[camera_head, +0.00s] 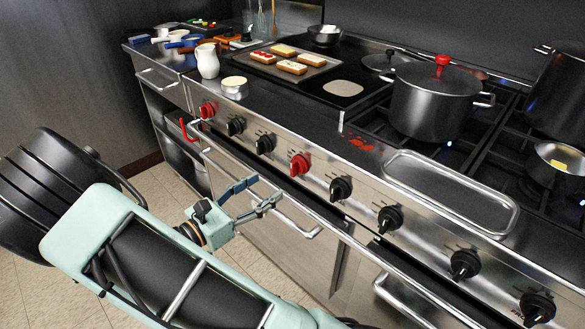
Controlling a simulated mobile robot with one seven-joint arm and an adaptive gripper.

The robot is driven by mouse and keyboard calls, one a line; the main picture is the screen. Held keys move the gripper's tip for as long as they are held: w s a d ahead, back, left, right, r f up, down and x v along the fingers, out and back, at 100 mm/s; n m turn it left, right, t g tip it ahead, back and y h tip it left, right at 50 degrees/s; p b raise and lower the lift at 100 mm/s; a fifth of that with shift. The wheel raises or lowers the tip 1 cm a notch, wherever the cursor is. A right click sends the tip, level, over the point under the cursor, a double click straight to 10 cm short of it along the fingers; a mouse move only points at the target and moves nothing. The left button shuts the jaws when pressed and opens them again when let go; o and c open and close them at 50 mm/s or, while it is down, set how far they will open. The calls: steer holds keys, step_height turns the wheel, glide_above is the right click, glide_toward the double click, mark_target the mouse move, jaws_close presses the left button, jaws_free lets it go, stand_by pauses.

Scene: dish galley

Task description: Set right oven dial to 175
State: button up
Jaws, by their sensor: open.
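A row of dials runs along the steel front panel of the range. Two of them are red: a left red dial (208,110) and a right red dial (299,163), which looks like the right oven dial. Its markings are too small to read. My gripper (264,193) is open and empty. It is in front of the range, lower and to the left of the right red dial in the picture, apart from it. Its fingers point toward the panel.
Black dials (341,187) flank the red ones. Oven door handles (300,225) stick out below the panel. A steel tray (450,190) lies near the front edge by a lidded pot (436,98). A white pitcher (207,61) and toast tray (318,70) stand further left.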

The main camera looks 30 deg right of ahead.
mark_target(291, 170)
steer(key=b+x, duration=0.1)
steer(key=x, duration=0.9)
steer(key=shift+d+b, duration=0.1)
steer(key=shift+b, duration=0.2)
steer(key=shift+c, duration=0.5)
steer(key=c, duration=1.1)
steer(key=shift+o, duration=0.2)
